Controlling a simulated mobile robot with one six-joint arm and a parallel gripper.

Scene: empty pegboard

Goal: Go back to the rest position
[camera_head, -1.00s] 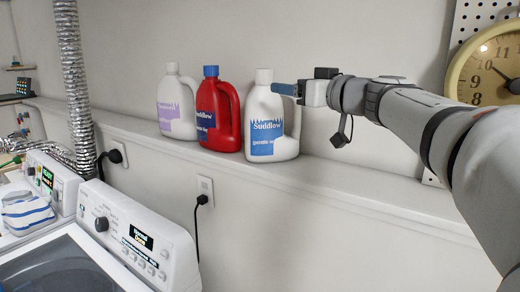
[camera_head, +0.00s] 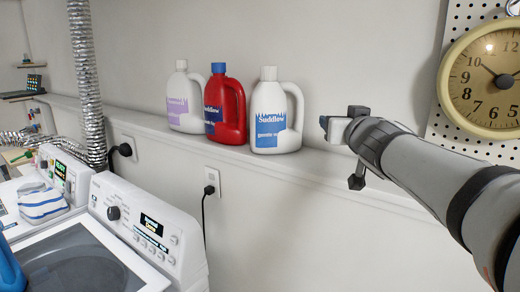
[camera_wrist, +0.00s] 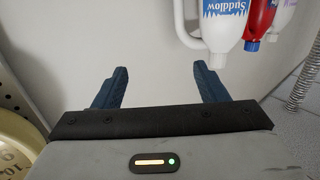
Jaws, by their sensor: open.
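My gripper (camera_head: 324,122) is in front of the wall, just right of the white bottle with the blue label (camera_head: 270,125), and apart from it. In the wrist view my gripper (camera_wrist: 161,78) shows two blue fingers spread wide with nothing between them. That white bottle (camera_wrist: 222,25) also shows at the upper right of the wrist view, beyond the right finger. My arm reaches in from the right side of the head view.
A red bottle (camera_head: 225,110) and a white bottle with a purple label (camera_head: 184,105) stand on the ledge (camera_head: 330,172). A clock (camera_head: 483,80) hangs on a pegboard (camera_head: 440,120) at right. A washer (camera_head: 130,225) stands at lower left.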

